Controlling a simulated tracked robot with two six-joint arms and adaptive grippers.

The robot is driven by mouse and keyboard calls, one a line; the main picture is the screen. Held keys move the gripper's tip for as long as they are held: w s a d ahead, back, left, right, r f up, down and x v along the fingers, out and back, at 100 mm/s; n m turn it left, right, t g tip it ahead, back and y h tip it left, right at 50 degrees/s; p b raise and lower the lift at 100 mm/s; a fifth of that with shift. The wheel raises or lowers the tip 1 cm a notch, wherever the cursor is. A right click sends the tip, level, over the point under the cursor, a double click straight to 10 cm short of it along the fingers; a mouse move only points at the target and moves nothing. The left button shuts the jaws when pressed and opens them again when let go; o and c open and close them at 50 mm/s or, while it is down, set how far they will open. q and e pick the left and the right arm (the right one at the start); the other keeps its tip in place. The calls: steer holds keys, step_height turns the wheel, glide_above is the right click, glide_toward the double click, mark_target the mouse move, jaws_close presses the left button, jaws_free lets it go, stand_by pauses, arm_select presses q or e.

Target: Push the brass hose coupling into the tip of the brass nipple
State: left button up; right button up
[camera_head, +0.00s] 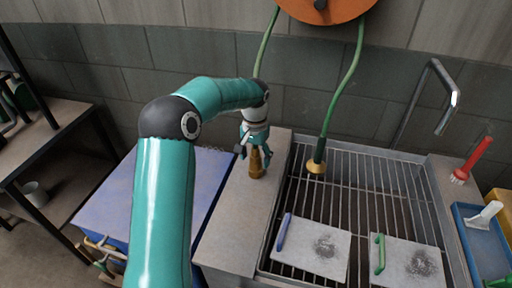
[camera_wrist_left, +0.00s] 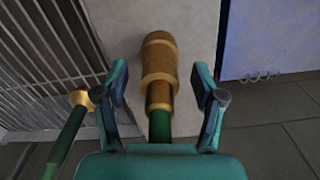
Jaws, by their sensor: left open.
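A brass piece (camera_head: 256,168) stands on the grey ledge, below my left gripper (camera_head: 252,152). In the left wrist view, the brass coupling (camera_wrist_left: 158,93) on the end of a green hose (camera_wrist_left: 159,126) is in line with the darker brass nipple (camera_wrist_left: 160,52). The two appear to touch; I cannot tell how deep the coupling sits. My left gripper is open, with its fingers (camera_wrist_left: 160,98) on either side of the coupling and hose, apart from them. My right gripper is not in view.
A second green hose with a brass end (camera_head: 316,168) hangs over the wire grate (camera_head: 340,200). Two grey plates (camera_head: 312,249) with handles lie on the grate. A blue surface (camera_head: 115,208) is left of the ledge (camera_head: 230,225). An orange reel (camera_head: 330,8) is above.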

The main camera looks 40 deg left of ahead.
arm_select(q)
step_height(320, 180, up, 12)
steer(key=shift+f, duration=0.15)
stand_by(0.7)
